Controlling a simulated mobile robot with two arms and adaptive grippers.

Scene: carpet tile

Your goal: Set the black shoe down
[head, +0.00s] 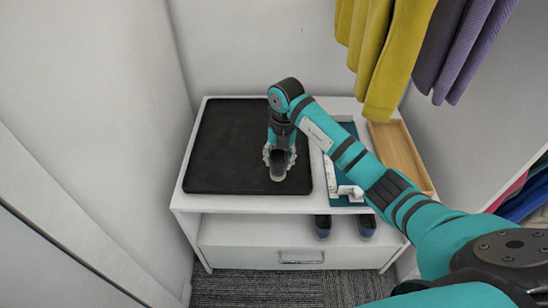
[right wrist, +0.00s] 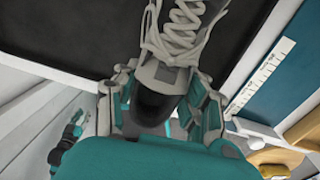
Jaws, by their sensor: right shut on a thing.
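The black shoe (head: 278,172) is dark with a grey upper and white laces, which show in the right wrist view (right wrist: 183,30). My right gripper (head: 279,156) is shut on it around the heel end, a finger on each side. The shoe is over the right part of a black tray (head: 222,150) on top of the white bench. I cannot tell whether its sole touches the tray. In the right wrist view, what looks like my left gripper (right wrist: 70,135) shows small at the lower left; its fingers are unclear.
Right of the black tray are a blue mat (head: 347,130) with a white item (head: 346,191) and a wooden tray (head: 402,152). Yellow (head: 385,60) and purple clothes hang above. Blue shoes (head: 322,226) stand on the shelf below. The black tray's left part is clear.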

